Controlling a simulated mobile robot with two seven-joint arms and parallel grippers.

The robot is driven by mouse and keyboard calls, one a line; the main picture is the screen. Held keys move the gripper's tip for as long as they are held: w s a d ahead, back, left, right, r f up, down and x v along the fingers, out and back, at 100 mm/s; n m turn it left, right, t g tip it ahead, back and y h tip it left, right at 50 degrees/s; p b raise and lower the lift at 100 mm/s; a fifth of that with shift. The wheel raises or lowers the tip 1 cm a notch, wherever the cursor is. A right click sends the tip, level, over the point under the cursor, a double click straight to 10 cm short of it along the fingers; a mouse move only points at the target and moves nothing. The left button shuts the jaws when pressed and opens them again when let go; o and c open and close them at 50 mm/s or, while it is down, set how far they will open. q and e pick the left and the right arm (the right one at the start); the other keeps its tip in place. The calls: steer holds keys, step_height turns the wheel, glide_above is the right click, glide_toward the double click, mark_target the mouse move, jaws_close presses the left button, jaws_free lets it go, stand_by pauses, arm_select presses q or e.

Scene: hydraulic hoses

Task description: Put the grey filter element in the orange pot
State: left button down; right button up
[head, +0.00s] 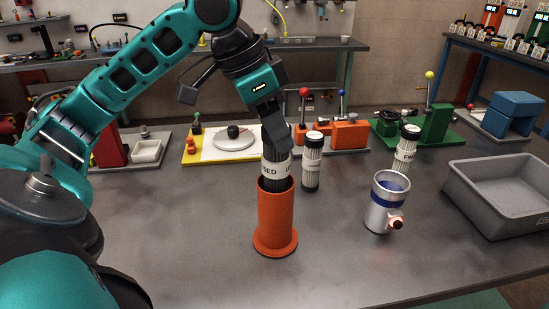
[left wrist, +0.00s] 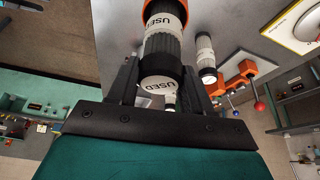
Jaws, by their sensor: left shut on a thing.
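A dark grey filter element (head: 274,171) with a white band marked USED stands upright in the mouth of the orange pot (head: 276,220). Its lower part is hidden inside the pot and its upper part stands above the rim. My left gripper (head: 276,140) is shut on its top end from above. In the left wrist view the filter element (left wrist: 163,46) lies between the two dark fingers, with the orange pot's rim (left wrist: 190,5) around its far end. My right gripper is not in view.
A black-capped filter (head: 312,162) stands right of the pot. A silver cup (head: 386,205) with a blue band and another filter (head: 406,148) stand farther right. A grey bin (head: 507,212) is at the right edge. Fixtures line the back; the front table is clear.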

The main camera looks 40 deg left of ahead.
arm_select(q)
steer(key=shift+f+b, duration=0.9)
steer(key=shift+f, duration=1.2)
steer(key=shift+f+b, duration=0.35)
steer(key=shift+f, duration=0.15)
steer(key=shift+c, duration=2.4)
jaws_free()
step_height(320, 180, up, 12)
steer(key=p, duration=0.4)
glide_above(274, 154)
steer(key=s+a, duration=0.2)
steer(key=a, duration=0.2)
steer(key=shift+s+d+r, duration=0.15)
